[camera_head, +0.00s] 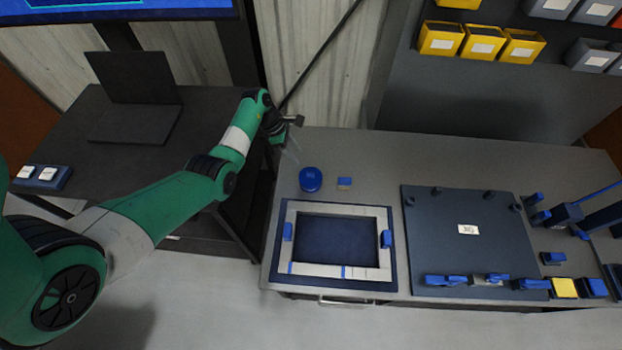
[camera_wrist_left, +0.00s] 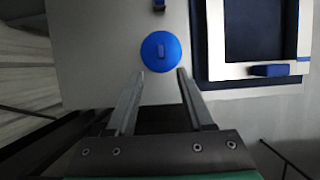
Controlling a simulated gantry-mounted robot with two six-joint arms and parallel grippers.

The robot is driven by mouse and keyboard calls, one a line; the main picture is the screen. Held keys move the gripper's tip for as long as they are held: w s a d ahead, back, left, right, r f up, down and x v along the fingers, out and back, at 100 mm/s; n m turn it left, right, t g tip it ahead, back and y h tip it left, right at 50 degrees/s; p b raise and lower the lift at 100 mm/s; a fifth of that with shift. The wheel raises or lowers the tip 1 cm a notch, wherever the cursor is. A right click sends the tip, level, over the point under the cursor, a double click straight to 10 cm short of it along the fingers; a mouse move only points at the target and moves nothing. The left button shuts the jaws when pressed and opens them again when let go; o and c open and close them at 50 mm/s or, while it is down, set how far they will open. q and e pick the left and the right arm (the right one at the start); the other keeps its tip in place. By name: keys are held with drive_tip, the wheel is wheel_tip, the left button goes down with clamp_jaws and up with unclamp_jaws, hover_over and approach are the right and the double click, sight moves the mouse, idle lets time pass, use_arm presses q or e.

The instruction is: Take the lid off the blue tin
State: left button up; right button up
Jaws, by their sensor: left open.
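The blue tin (camera_head: 311,180) stands on the grey workbench, with its round blue lid (camera_wrist_left: 161,52) on top. In the left wrist view the lid shows from above, with a small raised handle in its middle. My left gripper (camera_head: 293,140) is above the back left part of the bench, behind and to the left of the tin. In the left wrist view the left gripper (camera_wrist_left: 160,72) is open and empty, and its fingertips point toward the lid, apart from it. The tin's body is mostly hidden under the lid. My right gripper is not in view.
A small blue and tan block (camera_head: 345,183) lies right of the tin. A framed tray (camera_head: 340,208) with blue clamps lies in front of it. A dark plate (camera_head: 468,205) with pegs and blue parts lies to the right. The bench behind the tin is clear.

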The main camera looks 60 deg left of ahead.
use_arm(q)
drive_tip(key=b, duration=0.2)
hover_over(310, 173)
drive_tip(key=s+a, duration=0.2)
drive_tip(key=f, duration=0.5)
drive_tip(key=shift+s+d, duration=0.1)
drive_tip(key=shift+d, duration=0.15)
drive_tip(key=b+x, duration=0.3)
drive_tip(key=x, duration=0.2)
drive_tip(key=shift+d+b, duration=0.15)
drive_tip(key=shift+b, duration=0.2)
drive_tip(key=shift+r, duration=0.1)
clamp_jaws()
